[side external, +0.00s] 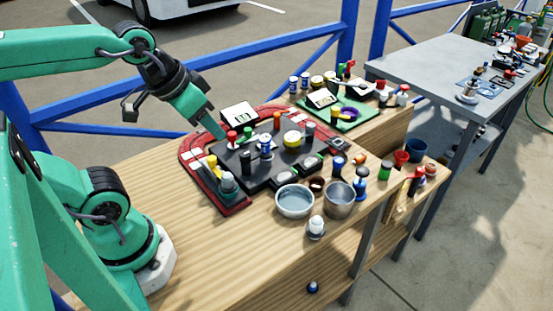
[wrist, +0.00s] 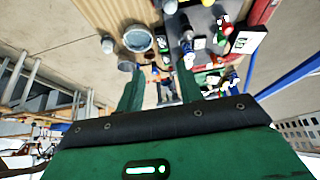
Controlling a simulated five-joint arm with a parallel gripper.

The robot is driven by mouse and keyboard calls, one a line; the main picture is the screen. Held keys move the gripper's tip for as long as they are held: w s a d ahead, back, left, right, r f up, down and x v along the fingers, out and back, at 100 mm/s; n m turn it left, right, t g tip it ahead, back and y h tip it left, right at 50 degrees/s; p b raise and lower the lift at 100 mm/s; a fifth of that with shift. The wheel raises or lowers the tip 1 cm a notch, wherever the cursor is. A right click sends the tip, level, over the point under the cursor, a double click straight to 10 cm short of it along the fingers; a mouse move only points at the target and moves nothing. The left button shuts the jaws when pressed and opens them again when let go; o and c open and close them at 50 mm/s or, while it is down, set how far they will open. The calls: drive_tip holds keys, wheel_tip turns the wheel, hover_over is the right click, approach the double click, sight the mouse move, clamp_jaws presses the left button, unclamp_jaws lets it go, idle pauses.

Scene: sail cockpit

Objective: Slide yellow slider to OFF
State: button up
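A small upright yellow piece (side external: 212,161), perhaps the yellow slider, stands at the left part of the black control panel (side external: 262,178) in the side view. I cannot read any OFF mark. My gripper (side external: 217,133) reaches down over the panel's back left, near a red-topped knob (side external: 232,136); I cannot tell whether it touches anything. In the wrist view my gripper (wrist: 159,72) shows two green fingers apart with a gap between them, and nothing is clearly held. I cannot make out the yellow piece in the wrist view.
A red track-like border (side external: 190,158) surrounds the panel. The wooden table (side external: 150,165) is bare at left.

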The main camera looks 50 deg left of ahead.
drive_tip(key=shift+o, duration=1)
drive_tip(key=n+g, duration=0.6)
drive_tip(key=n, duration=0.3)
hover_over(211, 158)
wheel_tip(211, 158, down, 9)
drive_tip(key=shift+f, duration=0.1)
drive_tip(key=shift+f, duration=0.1)
drive_tip(key=shift+f, duration=3.8)
clamp_jaws()
